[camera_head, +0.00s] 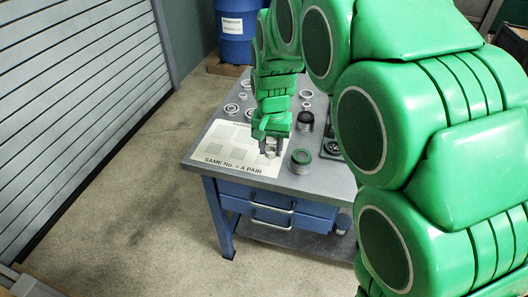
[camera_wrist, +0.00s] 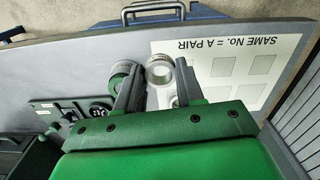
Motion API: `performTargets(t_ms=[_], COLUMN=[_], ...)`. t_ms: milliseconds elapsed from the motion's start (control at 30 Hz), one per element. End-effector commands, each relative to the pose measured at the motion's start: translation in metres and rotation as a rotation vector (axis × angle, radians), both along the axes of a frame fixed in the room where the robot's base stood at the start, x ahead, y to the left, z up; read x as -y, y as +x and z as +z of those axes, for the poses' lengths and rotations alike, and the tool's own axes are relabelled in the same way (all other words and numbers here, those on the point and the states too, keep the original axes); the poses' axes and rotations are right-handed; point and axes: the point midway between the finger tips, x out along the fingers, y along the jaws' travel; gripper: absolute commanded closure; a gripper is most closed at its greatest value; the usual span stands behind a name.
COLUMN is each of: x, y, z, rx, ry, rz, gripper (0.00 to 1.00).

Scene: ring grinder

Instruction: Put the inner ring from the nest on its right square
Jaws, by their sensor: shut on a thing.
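My gripper (camera_head: 270,146) is over the table, near the right edge of the white sheet (camera_head: 228,166). In the wrist view my gripper (camera_wrist: 159,78) has its two fingers on either side of a silver ring (camera_wrist: 160,70), shut on it. The ring (camera_head: 271,153) also shows below the fingers in the head view. I cannot tell whether it touches the sheet. The sheet (camera_wrist: 202,50) reads "SAME No. = A PAIR" and carries several grey squares (camera_wrist: 262,64); no numbers are legible. A green-topped ring stack (camera_head: 301,159) stands right of my gripper, partly behind a finger in the wrist view (camera_wrist: 119,80).
A black-topped round part (camera_head: 305,118) and several loose rings (camera_head: 232,108) lie farther back on the grey table (camera_head: 207,143). A panel with knobs (camera_wrist: 97,110) is at the table's other side. Blue drawers (camera_head: 262,211) sit below the top.

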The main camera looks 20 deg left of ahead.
Motion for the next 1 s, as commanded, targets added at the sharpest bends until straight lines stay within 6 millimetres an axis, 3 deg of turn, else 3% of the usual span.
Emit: performTargets(t_ms=[267, 600, 1000], x=[-0.016, -0.031, -0.039], y=[0.028, 0.054, 0.068], z=[-0.015, -0.049, -0.068], rx=[0.0, 0.001, 0.002], ry=[0.0, 0.0, 0.001], rz=[0.001, 0.001, 0.001], gripper=[0.94, 0.94, 0.94])
